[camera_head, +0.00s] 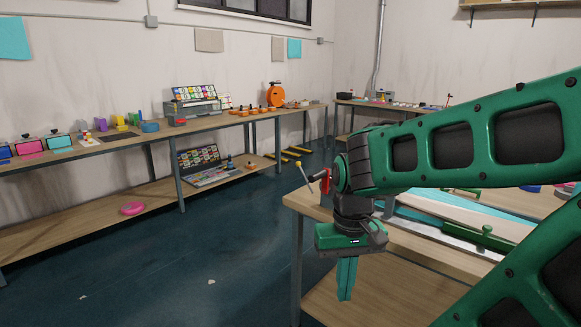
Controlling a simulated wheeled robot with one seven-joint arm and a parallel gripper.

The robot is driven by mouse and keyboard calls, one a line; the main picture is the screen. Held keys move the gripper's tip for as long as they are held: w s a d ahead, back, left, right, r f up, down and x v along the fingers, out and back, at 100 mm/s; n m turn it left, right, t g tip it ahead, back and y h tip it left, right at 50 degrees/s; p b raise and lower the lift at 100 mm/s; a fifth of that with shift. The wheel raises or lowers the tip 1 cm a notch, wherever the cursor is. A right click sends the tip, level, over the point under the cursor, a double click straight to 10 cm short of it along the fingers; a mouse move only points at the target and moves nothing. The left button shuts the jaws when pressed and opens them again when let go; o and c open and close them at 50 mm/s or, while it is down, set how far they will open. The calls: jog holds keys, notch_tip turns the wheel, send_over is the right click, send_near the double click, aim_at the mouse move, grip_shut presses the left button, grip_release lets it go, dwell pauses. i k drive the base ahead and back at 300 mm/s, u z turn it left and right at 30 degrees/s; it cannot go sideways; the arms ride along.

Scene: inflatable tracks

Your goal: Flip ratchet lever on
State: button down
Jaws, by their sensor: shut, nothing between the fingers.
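My gripper (346,290) is shut and empty. Its green fingers point straight down beside the left edge of the near wooden bench (300,200). A red bracket (325,183) with a thin lever and a yellow knob (298,165) shows at that bench's far left corner, just left of my wrist. My wrist hides part of it. I cannot tell for sure whether this is the ratchet lever or how it is set. My fingers are below and to the right of it, apart from it.
A long wooden bench (100,145) runs along the left wall with an orange round device (275,95), a grey case (193,108) and coloured blocks. A pink disc (132,208) lies on its lower shelf.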

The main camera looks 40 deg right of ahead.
aim_at(298, 163)
jog(key=k, duration=0.55)
jog(key=z, duration=0.6)
jog(key=i, duration=1.45)
jog(key=u, duration=0.3)
